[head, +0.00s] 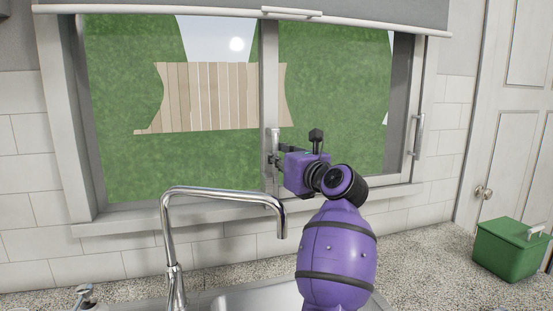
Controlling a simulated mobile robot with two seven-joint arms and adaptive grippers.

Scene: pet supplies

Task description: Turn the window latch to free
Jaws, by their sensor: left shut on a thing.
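The window (270,60) has a grey frame with an upright bar in its middle. The window latch (275,143) is a small pale upright piece on that bar. My left gripper (276,158) is at the latch, with its dark fingers shut on it. The purple wrist behind the fingers hides part of the latch and the bar. The latch is too small here to tell its exact turn. My right gripper is not in view.
A chrome tap (225,191) arches over the sink just left of my arm. A green box (510,249) stands on the speckled counter (430,260) at right. A rolled blind (200,8) hangs above. A metal handle (418,134) is on the window's right side.

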